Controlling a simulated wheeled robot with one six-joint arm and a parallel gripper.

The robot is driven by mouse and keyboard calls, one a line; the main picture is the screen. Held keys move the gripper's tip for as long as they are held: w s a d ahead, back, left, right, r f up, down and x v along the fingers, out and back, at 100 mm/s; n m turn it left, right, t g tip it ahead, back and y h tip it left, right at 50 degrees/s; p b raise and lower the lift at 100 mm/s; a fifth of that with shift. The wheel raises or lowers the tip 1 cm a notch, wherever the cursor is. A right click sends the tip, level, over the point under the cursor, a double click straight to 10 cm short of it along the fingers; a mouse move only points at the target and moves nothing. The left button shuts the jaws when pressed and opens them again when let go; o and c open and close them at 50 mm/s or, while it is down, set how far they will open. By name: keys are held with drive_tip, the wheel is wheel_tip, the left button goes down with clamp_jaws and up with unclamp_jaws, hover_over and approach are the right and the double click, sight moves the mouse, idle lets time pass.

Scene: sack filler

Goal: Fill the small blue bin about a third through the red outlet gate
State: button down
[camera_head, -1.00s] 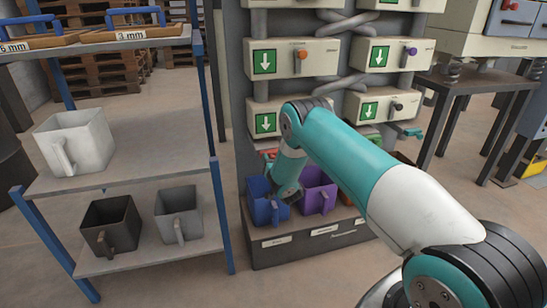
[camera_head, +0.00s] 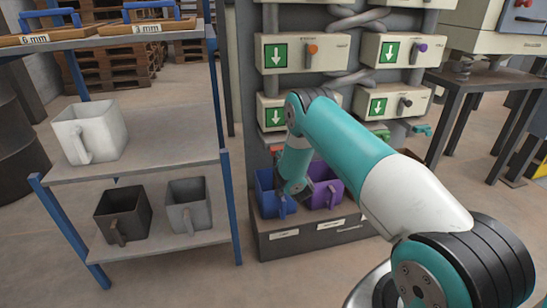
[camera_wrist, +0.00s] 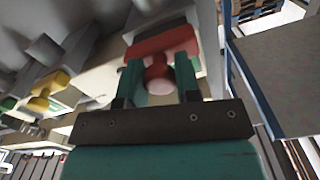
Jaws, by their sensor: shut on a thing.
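The small blue bin (camera_head: 268,204) stands on the low base of the filler in the head view. My forearm and dark wrist cover its right part, and its contents cannot be made out. The red outlet gate (camera_wrist: 162,43) shows at the top middle of the wrist view, with a rounded red knob. My gripper (camera_wrist: 158,80) has its two teal fingers on either side of this knob and is shut on it. In the head view my fingers are hidden behind my arm, above the bins.
A purple bin (camera_head: 323,190) stands just right of the blue one. Yellow (camera_wrist: 45,92) and green gates line up beside the red one in the wrist view. A shelf (camera_head: 160,150) at left holds a white bin (camera_head: 90,133), a black bin (camera_head: 122,213) and a grey bin (camera_head: 188,205).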

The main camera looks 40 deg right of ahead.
drive_tip(key=c, duration=0.8)
unclamp_jaws()
drive_tip(key=shift+f+b, duration=0.1)
drive_tip(key=shift+b, duration=0.25)
drive_tip(key=b+v, duration=1.7)
drive_tip(key=b, duration=1.1)
drive_tip(key=shift+s, duration=0.2)
